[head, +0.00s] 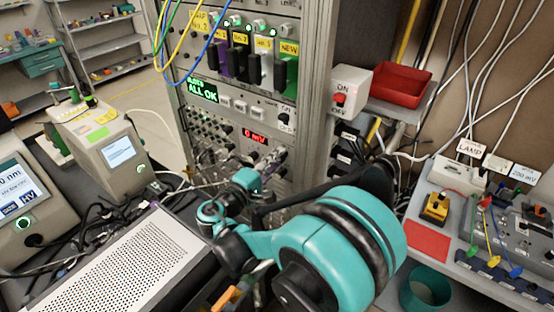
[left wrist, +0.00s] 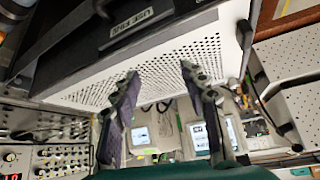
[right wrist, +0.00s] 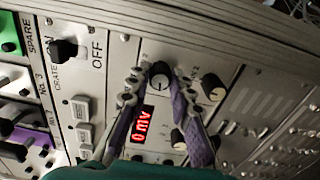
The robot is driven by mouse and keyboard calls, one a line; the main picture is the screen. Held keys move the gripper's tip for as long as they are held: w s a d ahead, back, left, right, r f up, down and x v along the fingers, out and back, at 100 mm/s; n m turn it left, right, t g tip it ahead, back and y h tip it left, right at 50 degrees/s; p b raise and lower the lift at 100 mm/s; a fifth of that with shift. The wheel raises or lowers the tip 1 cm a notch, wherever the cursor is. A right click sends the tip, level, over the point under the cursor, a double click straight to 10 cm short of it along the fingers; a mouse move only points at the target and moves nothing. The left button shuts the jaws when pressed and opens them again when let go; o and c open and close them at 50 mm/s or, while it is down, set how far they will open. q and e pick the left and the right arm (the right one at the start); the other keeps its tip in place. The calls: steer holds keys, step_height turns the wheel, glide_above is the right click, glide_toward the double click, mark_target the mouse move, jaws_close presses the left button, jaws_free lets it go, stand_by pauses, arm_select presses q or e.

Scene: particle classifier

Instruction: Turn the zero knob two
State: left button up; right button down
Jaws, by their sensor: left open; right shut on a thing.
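The knob (right wrist: 160,74) beside the red 0 mV display (right wrist: 142,124) is dark with a light cap. In the right wrist view, my right gripper (right wrist: 159,84) has its two fingers closed on either side of this knob. In the head view, the display (head: 255,136) reads 0 mV, and my right fingertips (head: 279,155) are at the panel just right of it. The knob is hidden there and its lettering is too small to read. My left gripper (left wrist: 161,70) is open and empty in the left wrist view, away from the knob.
More knobs (right wrist: 213,87) sit close beside the gripped one. An ON/OFF box (head: 348,90) and red bin (head: 400,84) are right of the rack. A perforated white-topped instrument (head: 125,262) stands at the left, below my left gripper's view of it.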

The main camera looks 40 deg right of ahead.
steer(key=c, duration=1.6)
jaws_free()
steer(key=v, duration=1.2)
